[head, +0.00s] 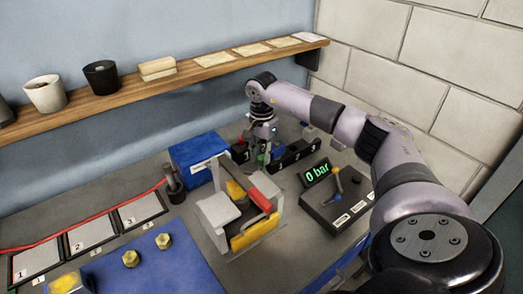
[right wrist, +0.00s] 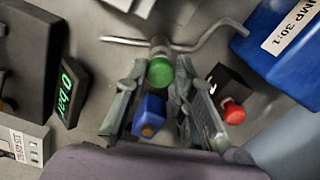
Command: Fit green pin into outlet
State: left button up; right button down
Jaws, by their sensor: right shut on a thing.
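My right gripper (head: 263,150) is at the back of the bench, pointing down, and shows close up in the right wrist view (right wrist: 159,76). Its fingers are shut on the green pin (right wrist: 160,71), whose round green end sits between the fingertips. In the head view the green pin (head: 262,159) is a small patch below the fingers. Just past it, in the right wrist view, are a grey metal cylinder and a bent rod (right wrist: 205,43); I cannot tell whether the pin touches them. No outlet can be clearly made out. My left gripper is out of view.
A blue piece (right wrist: 149,115) and a red-knobbed black block (right wrist: 231,90) are close to the fingers. The blue pump box (head: 196,150) stands left of the gripper. A grey machine with a red handle (head: 263,188) is in front. The "0 bar" display (head: 317,172) is to the right.

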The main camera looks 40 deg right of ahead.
jog(key=shift+f+b, duration=0.45)
jog(key=shift+f, duration=0.2)
jog(key=c, duration=1.3)
grip_release()
jog(key=shift+o, duration=0.4)
jog(key=shift+o, duration=1.3)
jog(key=shift+r+p, duration=2.45)
jog(key=shift+r, duration=1.1)
jog(key=shift+f, duration=0.1)
